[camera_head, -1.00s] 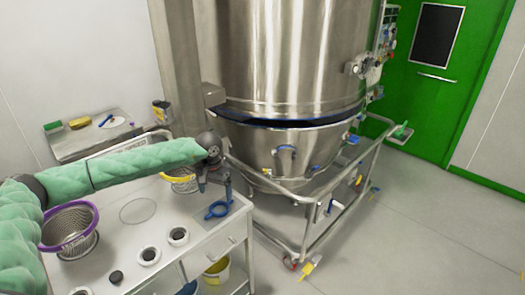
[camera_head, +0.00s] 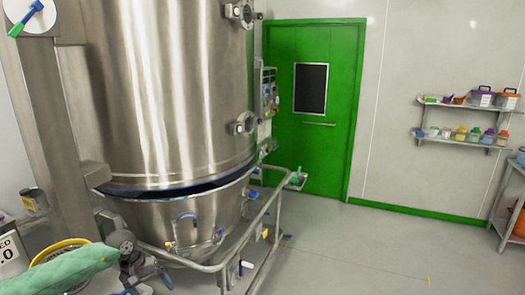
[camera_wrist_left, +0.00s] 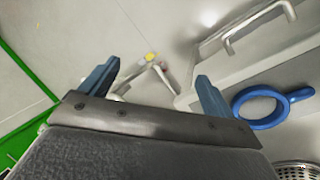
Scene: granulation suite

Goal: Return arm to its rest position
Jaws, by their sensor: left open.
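My left arm in its green sleeve comes in at the lower left of the head view. My left gripper (camera_head: 138,280) is at the bottom edge there, in front of the steel vessel's lower bowl. In the left wrist view my left gripper (camera_wrist_left: 155,85) has its two blue fingers wide apart, with nothing between them. A blue ring with a short handle (camera_wrist_left: 262,108) lies to the right of the fingers, apart from them, on a pale surface. My right gripper is not in view.
The large steel vessel (camera_head: 170,90) stands on a railed wheeled frame (camera_head: 262,235). A yellow-rimmed basket (camera_head: 60,248) is beside my arm. A green door (camera_head: 312,150) and stocked wall shelves (camera_head: 465,140) are behind. The floor (camera_head: 370,250) at right is clear.

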